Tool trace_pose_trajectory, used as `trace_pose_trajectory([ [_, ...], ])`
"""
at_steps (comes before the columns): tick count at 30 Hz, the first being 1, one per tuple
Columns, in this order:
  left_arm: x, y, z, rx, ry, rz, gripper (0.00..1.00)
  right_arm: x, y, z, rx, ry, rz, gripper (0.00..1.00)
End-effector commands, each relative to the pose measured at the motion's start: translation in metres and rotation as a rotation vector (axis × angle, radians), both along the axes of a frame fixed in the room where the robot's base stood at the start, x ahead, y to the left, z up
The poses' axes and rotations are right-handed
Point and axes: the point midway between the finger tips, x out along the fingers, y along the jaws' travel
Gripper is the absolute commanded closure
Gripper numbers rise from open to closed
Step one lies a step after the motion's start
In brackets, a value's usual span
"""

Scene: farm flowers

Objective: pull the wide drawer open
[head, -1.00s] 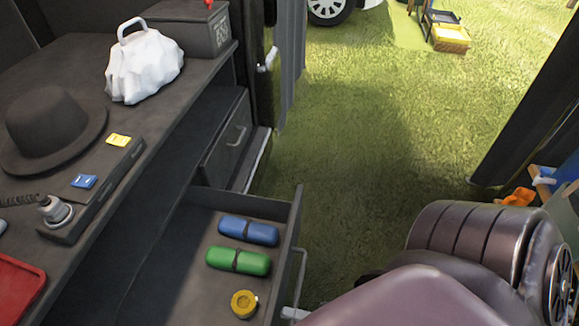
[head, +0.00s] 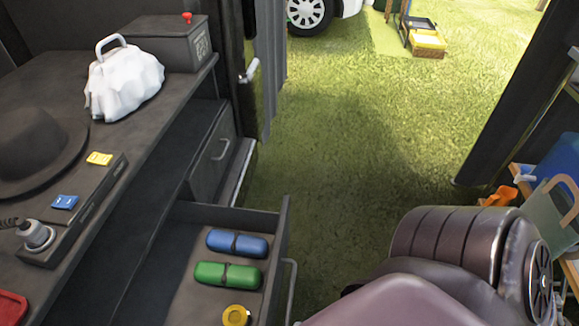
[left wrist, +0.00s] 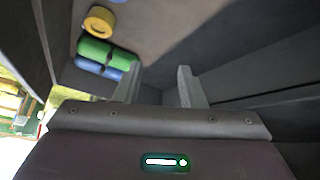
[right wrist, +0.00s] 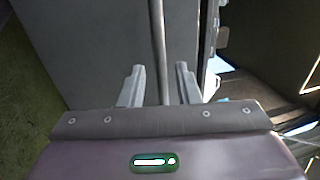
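The wide drawer (head: 186,300) stands pulled out from the dark cabinet in the head view. It holds a blue case (head: 237,243), a green case (head: 228,275) and a yellow roll (head: 235,315). Its bar handle (head: 290,290) is on the front's outer face. In the right wrist view my right gripper (right wrist: 158,70) is open, with a bar handle (right wrist: 157,30) running between its fingers and gaps on both sides. In the left wrist view my left gripper (left wrist: 158,72) is open and empty, with the drawer's contents beyond it. Neither gripper shows clearly in the head view.
A smaller closed drawer (head: 213,152) sits farther along the cabinet. The counter carries a hat (head: 38,145), a white bag (head: 125,80) and a dark box (head: 160,45). Grass (head: 365,130) lies open beyond the drawer. A table with a green bag (head: 545,210) stands at right.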

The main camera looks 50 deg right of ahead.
Motion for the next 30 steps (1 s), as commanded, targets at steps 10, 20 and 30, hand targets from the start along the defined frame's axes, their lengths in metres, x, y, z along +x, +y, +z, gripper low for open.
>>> trace_pose_trajectory([
  [10, 0.01, -0.004, 0.008, -0.025, -0.057, 0.003, 0.64, -0.029, -0.02, -0.007, 0.0, 0.001, 0.0, 0.7],
  [20, 0.013, -0.005, 0.011, -0.026, -0.065, 0.003, 0.64, -0.029, -0.02, -0.007, 0.001, 0.001, 0.0, 0.7],
  [30, 0.01, -0.005, 0.005, -0.022, -0.049, 0.003, 0.64, -0.024, -0.019, -0.002, -0.029, -0.003, -0.005, 0.7],
])
